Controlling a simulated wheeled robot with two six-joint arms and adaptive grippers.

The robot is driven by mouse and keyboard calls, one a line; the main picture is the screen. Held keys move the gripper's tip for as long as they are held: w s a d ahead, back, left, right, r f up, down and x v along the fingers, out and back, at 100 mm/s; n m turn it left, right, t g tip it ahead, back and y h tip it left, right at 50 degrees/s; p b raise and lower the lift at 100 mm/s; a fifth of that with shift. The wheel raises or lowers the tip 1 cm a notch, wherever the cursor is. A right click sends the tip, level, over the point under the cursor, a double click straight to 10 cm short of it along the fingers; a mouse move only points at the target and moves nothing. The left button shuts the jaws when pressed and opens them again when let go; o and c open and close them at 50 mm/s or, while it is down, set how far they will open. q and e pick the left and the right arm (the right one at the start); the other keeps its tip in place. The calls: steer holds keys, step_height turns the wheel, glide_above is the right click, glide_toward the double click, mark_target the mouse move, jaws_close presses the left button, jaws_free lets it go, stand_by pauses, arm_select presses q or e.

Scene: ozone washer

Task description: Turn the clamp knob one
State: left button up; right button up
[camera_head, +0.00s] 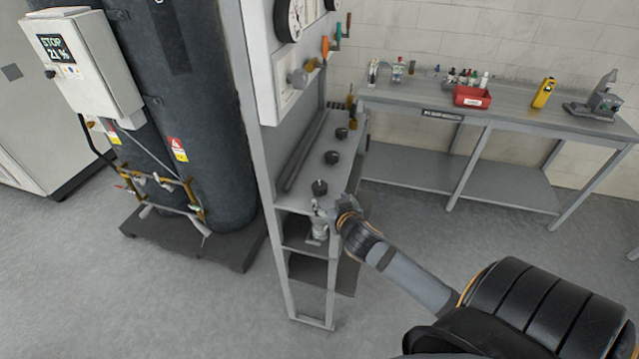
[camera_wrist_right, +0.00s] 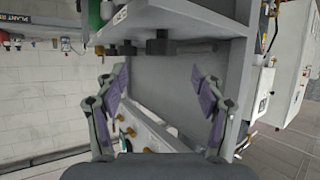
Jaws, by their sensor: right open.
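Three dark round knobs stand in a row on the narrow grey shelf of the panel stand: a near one (camera_head: 320,187), a middle one (camera_head: 332,157) and a far one (camera_head: 341,133). I cannot tell which is clamp knob one. My right gripper (camera_head: 318,222) is at the stand's front end, just below the near knob in the picture. In the right wrist view the right gripper (camera_wrist_right: 163,82) has its purple-padded fingers spread, with nothing between them. A dark knob (camera_wrist_right: 160,43) shows beyond the fingertips, apart from them. My left gripper is not in view.
The stand's upright panel (camera_head: 262,60) carries gauges and coloured valve handles beside the knobs. A dark tank (camera_head: 205,120) with a control box (camera_head: 85,65) stands left. A workbench (camera_head: 420,95) with a red bin (camera_head: 472,96) is at the back right. Floor is clear in front.

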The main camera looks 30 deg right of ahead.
mark_target(320, 186)
steer(key=shift+w+d+r+t, duration=0.1)
steer(key=shift+w+r+t, duration=0.2)
steer(key=shift+w+r, duration=0.2)
steer(key=shift+w, duration=0.1)
steer(key=p+x, duration=0.2)
steer(key=x, duration=0.8)
steer(key=shift+f, duration=0.1)
steer(key=shift+c, duration=0.3)
steer(key=c, duration=1.1)
